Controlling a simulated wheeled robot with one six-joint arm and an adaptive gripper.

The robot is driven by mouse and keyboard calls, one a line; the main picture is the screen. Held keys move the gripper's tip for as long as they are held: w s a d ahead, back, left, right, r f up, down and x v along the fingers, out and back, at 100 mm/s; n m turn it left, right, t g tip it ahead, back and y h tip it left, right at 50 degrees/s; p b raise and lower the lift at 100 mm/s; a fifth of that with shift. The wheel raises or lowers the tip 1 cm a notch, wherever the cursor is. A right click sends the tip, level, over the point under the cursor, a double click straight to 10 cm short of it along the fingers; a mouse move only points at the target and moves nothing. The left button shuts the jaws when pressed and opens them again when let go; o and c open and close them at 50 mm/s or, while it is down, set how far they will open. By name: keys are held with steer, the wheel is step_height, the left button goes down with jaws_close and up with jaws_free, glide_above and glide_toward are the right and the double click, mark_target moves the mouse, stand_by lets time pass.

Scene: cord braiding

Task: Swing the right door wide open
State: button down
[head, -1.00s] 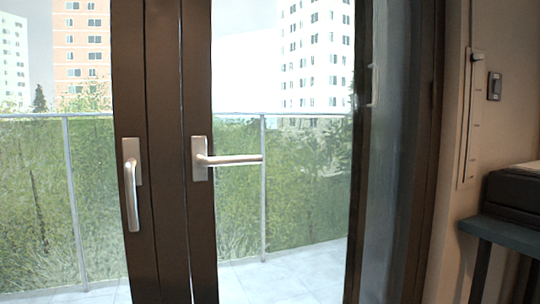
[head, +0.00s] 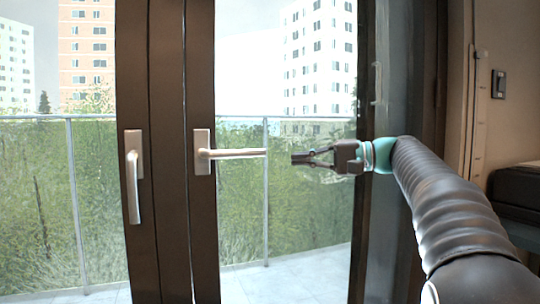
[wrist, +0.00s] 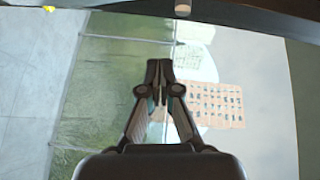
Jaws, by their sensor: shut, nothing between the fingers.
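The right door (head: 202,240) is a dark-framed glass door, and its frame stands against the left door's frame. Its silver lever handle (head: 238,154) lies horizontal, pointing right. My gripper (head: 296,158) is shut and empty, to the right of the lever's free end at about the same height, with a visible gap in the head view. In the wrist view my gripper (wrist: 159,70) points up the picture, its fingertips together. A pale stub (wrist: 183,8) at the top edge there looks like the lever's end. I cannot tell whether the door is latched.
The left door (head: 138,250) has its own handle (head: 134,180) pointing down. A balcony railing (head: 266,200) shows through the glass. At right are a wall switch (head: 498,84) and a dark object (head: 515,190) by the wall.

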mark_target(272, 150)
steer(key=shift+n+g+y, duration=0.4)
steer(key=shift+n+y, duration=0.2)
steer(key=shift+y, duration=0.3)
steer(key=w+a+r, duration=0.1)
steer(key=a, duration=0.1)
steer(key=w+a, duration=0.1)
steer(key=a, duration=0.2)
steer(key=w+a+r, duration=0.1)
steer(key=a, duration=0.1)
steer(key=shift+w+a+r+b, duration=0.25)
steer(key=shift+a+r+b, duration=0.05)
steer(key=shift+r+b, duration=0.05)
steer(key=shift+s+d+f+b, duration=0.1)
steer(key=shift+s+d+b, duration=0.15)
steer(key=shift+s, duration=0.35)
steer(key=shift+s+d+f+b, duration=0.1)
steer(key=shift+s+b, duration=0.1)
steer(key=shift+s, duration=0.4)
steer(key=shift+s+f, duration=0.15)
steer(key=shift+s, duration=0.55)
